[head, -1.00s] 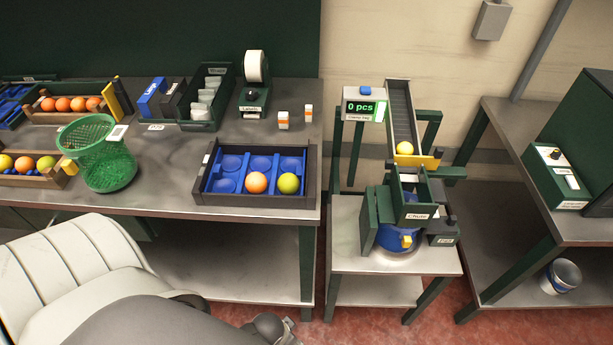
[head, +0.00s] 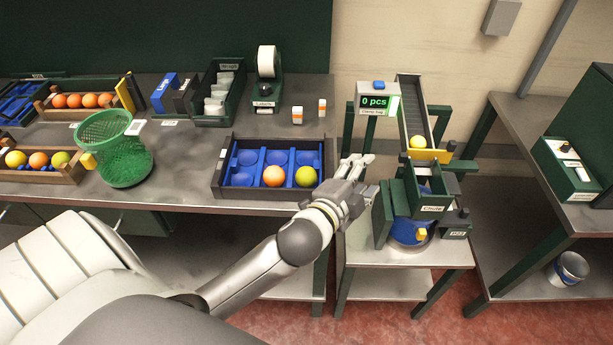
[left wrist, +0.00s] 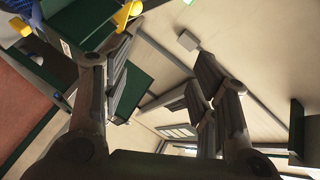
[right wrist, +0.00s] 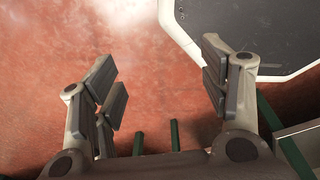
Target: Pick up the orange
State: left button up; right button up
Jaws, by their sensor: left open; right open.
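An orange (head: 274,176) sits in the blue-celled tray (head: 216,190) on the bench, in the front middle cell. A yellow-green fruit (head: 306,177) sits in the cell to its right. My left gripper (head: 358,162) is open and empty, just right of the tray and left of the chute machine. In the left wrist view its fingers (left wrist: 160,75) are spread with nothing between them. My right gripper (right wrist: 160,85) is open and empty above the red floor in the right wrist view. It is not seen in the head view.
A yellow fruit (head: 418,141) rests at the low end of the ramp (head: 416,108). A green mesh basket (head: 124,160) stands left of the tray. Wooden crates of fruit (head: 72,172) are farther left.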

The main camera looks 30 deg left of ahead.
pick_arm(q)
jog(key=w+d+r+m+t+h, duration=0.4)
jog(key=d+r+m+h, duration=0.15)
jog(key=r+m, duration=0.35)
jog(key=d+r+m+g+h, duration=0.6)
jog(key=d+m+h, duration=0.4)
jog(key=m, duration=0.8)
jog(key=m+g+y+p, duration=0.2)
jog(key=m+g+y, duration=1.3)
jog(key=m, duration=1)
send_over(307, 169)
jog(key=w, duration=0.1)
jog(key=f, duration=1.1)
jog(key=a+f, duration=0.1)
jog(key=f, duration=0.4)
jog(key=shift+f, duration=0.15)
jog(key=f+p, duration=0.1)
jog(key=f, duration=0.2)
jog(key=s+d+f+p, duration=0.1)
jog(key=f, duration=0.1)
jog(key=shift+s+p, duration=0.1)
jog(key=shift+p, duration=0.25)
jog(key=shift+f, duration=0.3)
pick_arm(e)
jog(key=r, duration=0.4)
jog(key=shift+w+a+r, duration=0.1)
jog(key=shift+a+r, duration=0.25)
jog(key=shift+a, duration=0.05)
